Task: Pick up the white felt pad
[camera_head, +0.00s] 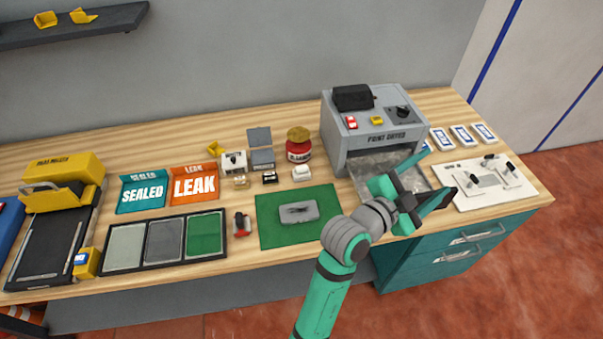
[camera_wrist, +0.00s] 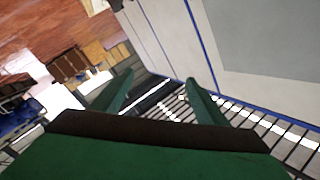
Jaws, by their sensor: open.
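A dark tray (camera_head: 165,270) at the left front of the bench holds three flat pads side by side. The left one is pale, off-white to grey, and looks like the white felt pad (camera_head: 126,247); its material cannot be told. Beside it lie a darker grey pad (camera_head: 164,241) and a green pad (camera_head: 204,234). My gripper (camera_head: 436,176) is far to the right, over the bench's right end in front of the printer. Its fingers are apart and empty. In the wrist view, my gripper (camera_wrist: 160,80) shows both fingers spread, and no pad is in view.
A green mat (camera_head: 270,234) with a grey part (camera_head: 299,212) lies mid-bench. A small red and black item (camera_head: 242,224) stands between tray and mat. The grey printer (camera_head: 375,128) stands behind my arm. A yellow machine (camera_head: 62,180) stands left of the tray.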

